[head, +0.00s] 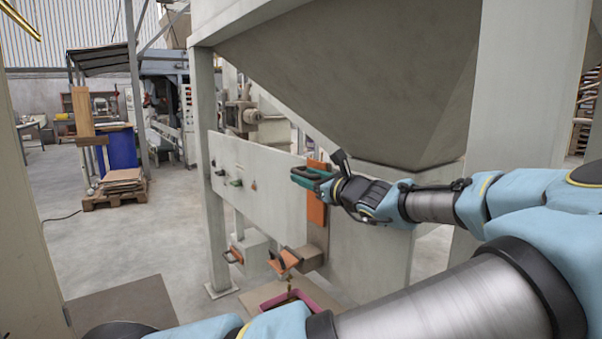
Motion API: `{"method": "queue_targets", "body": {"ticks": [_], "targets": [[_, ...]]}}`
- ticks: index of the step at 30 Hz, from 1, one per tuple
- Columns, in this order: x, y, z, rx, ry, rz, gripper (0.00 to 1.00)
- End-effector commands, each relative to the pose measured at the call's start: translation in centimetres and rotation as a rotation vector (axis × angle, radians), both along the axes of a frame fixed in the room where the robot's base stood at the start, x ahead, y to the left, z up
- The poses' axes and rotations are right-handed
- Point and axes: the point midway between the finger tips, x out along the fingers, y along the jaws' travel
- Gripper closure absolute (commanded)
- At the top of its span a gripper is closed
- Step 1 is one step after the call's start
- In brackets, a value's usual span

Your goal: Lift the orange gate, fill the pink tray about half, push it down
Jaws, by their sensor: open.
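The orange gate (317,212) is an upright orange plate on the pale machine panel, below the grey hopper. My gripper (303,177), with green fingers, is open in front of the gate's upper part and hides some of it. I cannot tell whether the fingers touch the gate or its handle. The pink tray (266,301) is low under the spout, and my arm hides its near part. A thin brownish streak shows between the spout and the tray, perhaps pellets. The fill level is not clear.
An orange-edged spout (286,261) juts out above the tray, with an orange handle (234,254) to its left. Small knobs sit on the panel (262,170). A pallet of boards (122,184) and a blue bin (121,148) stand back left.

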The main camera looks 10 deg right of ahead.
Motion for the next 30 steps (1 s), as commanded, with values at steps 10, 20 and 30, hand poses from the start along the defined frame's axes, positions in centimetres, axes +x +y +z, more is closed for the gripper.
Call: {"method": "queue_targets", "body": {"ticks": [10,20,30], "targets": [[2.4,1.1,0.0,0.000,-0.001,-0.001,0.50],[2.4,1.1,0.0,-0.001,-0.001,-0.001,0.63],[2.4,1.1,0.0,-0.001,-0.001,-0.001,1.00]]}}
